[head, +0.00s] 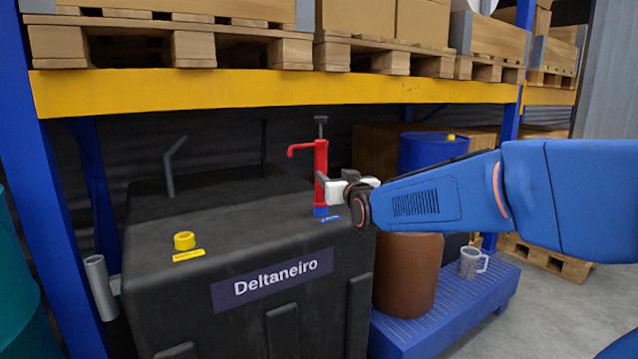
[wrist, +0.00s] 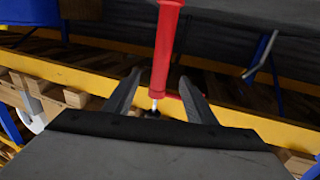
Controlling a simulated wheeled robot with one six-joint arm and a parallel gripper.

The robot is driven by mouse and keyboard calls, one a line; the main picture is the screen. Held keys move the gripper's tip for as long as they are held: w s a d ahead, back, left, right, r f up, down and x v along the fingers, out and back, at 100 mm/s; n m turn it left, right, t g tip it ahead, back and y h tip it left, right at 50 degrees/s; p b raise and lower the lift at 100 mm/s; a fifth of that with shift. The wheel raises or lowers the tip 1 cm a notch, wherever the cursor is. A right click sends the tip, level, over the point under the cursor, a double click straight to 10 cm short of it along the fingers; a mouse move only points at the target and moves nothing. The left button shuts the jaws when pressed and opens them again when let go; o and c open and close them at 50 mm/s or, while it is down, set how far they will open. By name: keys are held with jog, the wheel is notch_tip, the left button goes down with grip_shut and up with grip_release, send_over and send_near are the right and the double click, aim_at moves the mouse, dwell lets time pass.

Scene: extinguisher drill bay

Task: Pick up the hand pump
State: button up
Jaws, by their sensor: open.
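The hand pump (head: 321,160) is red, with a spout pointing left and a dark handle on top. It stands upright on a blue fitting (head: 321,210) at the right end of a black tank. My gripper (head: 325,186) is at the lower part of the pump's body, reaching in from the right. In the wrist view, the red pump (wrist: 165,48) runs between the two open fingers (wrist: 160,88), with a gap to each side in the picture. The jaws are not closed on it. The gripper partly hides the pump's lower body in the head view.
The black tank (head: 170,265) also carries a yellow cap (head: 184,241) and a bent grey pipe (head: 171,168). A yellow shelf beam (head: 270,91) with loaded pallets runs above. A brown drum (head: 408,275) and grey mug (head: 470,262) stand on a blue platform (head: 455,312) at right.

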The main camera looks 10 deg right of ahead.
aim_at(324, 168)
jog(key=w, duration=1)
jog(key=shift+a, duration=0.25)
jog(key=shift+w+a+r, duration=0.1)
jog(key=shift+w+r, duration=0.05)
jog(key=shift+w, duration=0.7)
jog(key=shift+w+a+r, duration=0.1)
jog(key=shift+w+a, duration=0.05)
jog(key=shift+w, duration=0.75)
jog(key=shift+w+a+r, duration=0.1)
jog(key=shift+w+r, duration=0.05)
jog(key=shift+w, duration=0.7)
jog(key=shift+c, duration=0.4)
jog(key=c, duration=1)
jog(key=shift+c, duration=0.8)
jog(key=shift+r, duration=0.1)
